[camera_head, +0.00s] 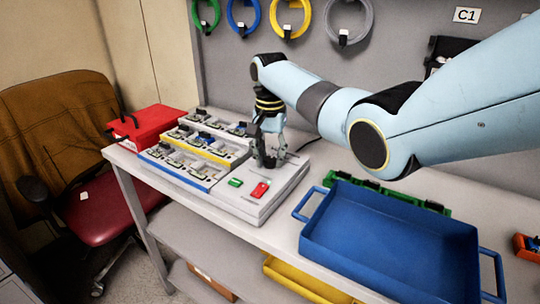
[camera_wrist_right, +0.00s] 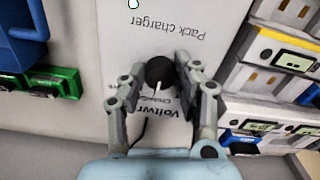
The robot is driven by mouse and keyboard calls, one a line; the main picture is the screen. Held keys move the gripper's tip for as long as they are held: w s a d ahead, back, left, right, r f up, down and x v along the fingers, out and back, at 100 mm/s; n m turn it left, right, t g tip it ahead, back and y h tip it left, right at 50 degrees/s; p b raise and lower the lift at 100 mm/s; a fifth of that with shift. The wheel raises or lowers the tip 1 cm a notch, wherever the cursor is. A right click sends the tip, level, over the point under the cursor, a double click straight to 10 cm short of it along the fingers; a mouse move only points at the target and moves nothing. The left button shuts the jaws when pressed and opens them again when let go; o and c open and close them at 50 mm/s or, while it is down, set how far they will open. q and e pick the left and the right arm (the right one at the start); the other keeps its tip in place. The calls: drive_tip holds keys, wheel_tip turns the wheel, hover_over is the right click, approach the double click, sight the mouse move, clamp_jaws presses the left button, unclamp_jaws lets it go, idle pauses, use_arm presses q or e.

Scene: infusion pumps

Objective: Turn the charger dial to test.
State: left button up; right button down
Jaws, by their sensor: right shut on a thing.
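The pack charger (camera_head: 283,204) is a light grey box on the bench. A green switch (camera_head: 236,182) and a red switch (camera_head: 260,190) sit on its top. In the right wrist view, its dial (camera_wrist_right: 159,71) is a round black knob with a white pointer line that points down and slightly left in the picture. Small lettering around the dial is partly covered, and I cannot read it fully. My right gripper (camera_head: 265,158) reaches down onto the charger, with its fingers shut on either side of the dial. My left gripper is not in view.
Trays of pump units (camera_head: 205,146) stand left of the charger, with a red case (camera_head: 146,125) beyond. A blue tray (camera_head: 392,240) stands right of it, green parts (camera_head: 430,205) behind. Coloured coils (camera_head: 289,18) hang on the back panel. A red chair (camera_head: 97,205) stands left.

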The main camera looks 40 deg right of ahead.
sight(270, 159)
drive_tip(key=n+p, duration=0.2)
drive_tip(key=n, duration=0.1)
drive_tip(key=shift+r+p, duration=0.2)
drive_tip(key=shift+p, duration=0.15)
drive_tip(key=n+p, duration=0.1)
drive_tip(key=n, duration=0.1)
drive_tip(key=shift+n, duration=0.3)
drive_tip(key=shift+f+n+p, duration=0.1)
drive_tip(key=shift+n+p, duration=0.45)
drive_tip(key=shift+n, duration=0.85)
drive_tip(key=c, duration=1)
unclamp_jaws()
wheel_tip(270, 159, up, 12)
drive_tip(key=shift+f, duration=0.1)
